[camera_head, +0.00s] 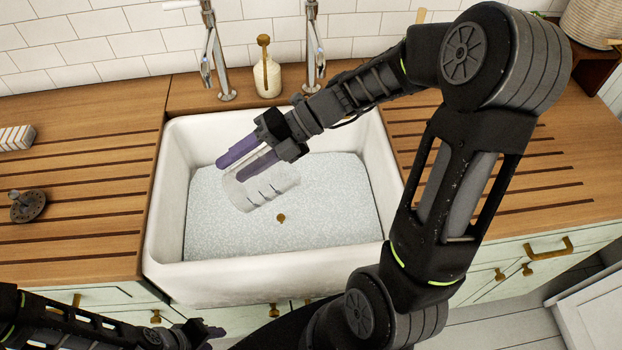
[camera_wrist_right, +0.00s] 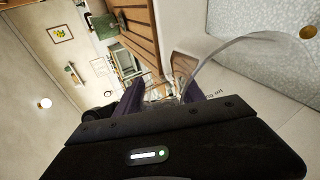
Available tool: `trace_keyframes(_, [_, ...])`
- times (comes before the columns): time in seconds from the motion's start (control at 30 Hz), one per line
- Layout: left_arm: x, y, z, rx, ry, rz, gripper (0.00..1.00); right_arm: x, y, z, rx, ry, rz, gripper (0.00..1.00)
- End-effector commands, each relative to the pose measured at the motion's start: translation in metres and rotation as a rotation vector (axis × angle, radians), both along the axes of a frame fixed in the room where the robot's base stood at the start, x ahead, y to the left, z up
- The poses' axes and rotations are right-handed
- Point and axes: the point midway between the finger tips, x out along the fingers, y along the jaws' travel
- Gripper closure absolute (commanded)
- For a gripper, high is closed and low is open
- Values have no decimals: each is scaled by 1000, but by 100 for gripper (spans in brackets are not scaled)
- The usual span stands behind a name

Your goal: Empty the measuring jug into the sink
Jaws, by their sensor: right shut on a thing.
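The measuring jug (camera_head: 262,190) is clear with dark marks on its side. It is held tilted over the sink, well over on its side. My right gripper (camera_head: 232,169) is shut on it, its purple fingers at the jug's upper left. In the right wrist view the jug's clear curved wall (camera_wrist_right: 228,48) shows beyond the fingers (camera_wrist_right: 163,98). I cannot tell whether any liquid is in it. The white sink (camera_head: 165,215) has a speckled grey floor and a brass drain. My left gripper (camera_head: 208,338) is low in front of the sink, open and empty.
Two metal taps (camera_head: 218,60) and a cream soap bottle (camera_head: 267,76) stand behind the sink. Grooved wooden counters (camera_head: 85,200) flank it. A dark round item (camera_head: 28,206) and a striped item (camera_head: 16,137) lie on the left counter. The right counter is largely clear.

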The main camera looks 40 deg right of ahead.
Motion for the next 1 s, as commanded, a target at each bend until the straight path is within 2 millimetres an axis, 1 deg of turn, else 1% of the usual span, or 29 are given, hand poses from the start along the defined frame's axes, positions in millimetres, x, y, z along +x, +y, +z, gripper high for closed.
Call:
trace_keyframes(0.07, [-1, 0, 18, 1, 4, 1, 64, 1, 5, 4, -50, 15, 2, 100])
trace_keyframes(0.37, [-5, 5, 64, 15, 24, 6, 64, 3, 17, -22, -238, 65, 8, 100])
trace_keyframes(0.43, [-6, 6, 74, 18, 30, 6, 64, 4, 22, -31, -301, 81, 10, 100])
trace_keyframes(0.5, [-6, 7, 65, 19, 30, 6, 64, 5, 26, -49, -366, 92, 14, 100])
trace_keyframes(0.6, [-6, 7, 64, 18, 31, 5, 64, 8, 31, -61, -449, 111, 14, 100])
trace_keyframes(1.0, [-6, 7, 63, 18, 30, 5, 64, 15, 54, -96, -673, 169, 14, 100])
